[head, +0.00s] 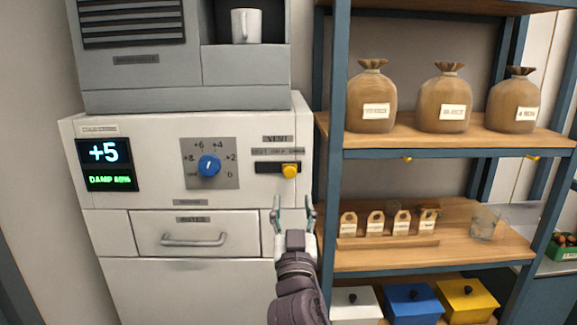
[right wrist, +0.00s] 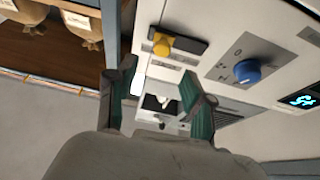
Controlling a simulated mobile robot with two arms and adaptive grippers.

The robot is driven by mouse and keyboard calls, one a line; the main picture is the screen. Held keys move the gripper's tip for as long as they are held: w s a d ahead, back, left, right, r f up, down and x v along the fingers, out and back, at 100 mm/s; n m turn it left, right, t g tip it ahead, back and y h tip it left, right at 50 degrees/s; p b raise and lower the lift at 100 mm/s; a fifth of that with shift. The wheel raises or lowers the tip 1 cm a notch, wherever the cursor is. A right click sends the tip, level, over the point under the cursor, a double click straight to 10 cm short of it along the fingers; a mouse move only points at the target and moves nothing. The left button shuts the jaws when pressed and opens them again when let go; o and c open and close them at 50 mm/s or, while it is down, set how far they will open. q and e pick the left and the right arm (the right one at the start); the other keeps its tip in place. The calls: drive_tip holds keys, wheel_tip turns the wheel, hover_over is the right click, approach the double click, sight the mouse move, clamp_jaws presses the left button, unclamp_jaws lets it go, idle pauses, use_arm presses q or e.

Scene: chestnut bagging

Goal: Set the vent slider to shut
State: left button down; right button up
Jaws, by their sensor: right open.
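The vent slider is a yellow knob (head: 290,171) on a dark horizontal slot (head: 266,168) under the VENT label, on the white machine's front panel. The knob sits at the right end of the slot in the head view. In the right wrist view the yellow knob (right wrist: 163,45) shows beyond my fingers, near the left end of the slot, as that view is turned over. My right gripper (head: 293,207) is open and empty, below the knob and apart from it. Its green-grey fingers also show in the right wrist view (right wrist: 157,95). My left gripper is not in view.
A blue dial (head: 209,166) and a display (head: 106,164) reading +5 are left of the slider. A drawer handle (head: 193,240) protrudes below. A shelf post (head: 331,130) stands close on the right, with sacks (head: 371,98) on the shelf.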

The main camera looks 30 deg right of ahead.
sight(290, 173)
drive_tip(key=p+x, duration=0.2)
drive_tip(key=x, duration=0.6)
drive_tip(key=shift+a+r+p, duration=0.1)
drive_tip(key=shift+p, duration=0.3)
drive_tip(key=shift+w+d+r, duration=0.1)
drive_tip(key=shift+w+d, duration=0.15)
drive_tip(key=shift+w, duration=0.25)
clamp_jaws()
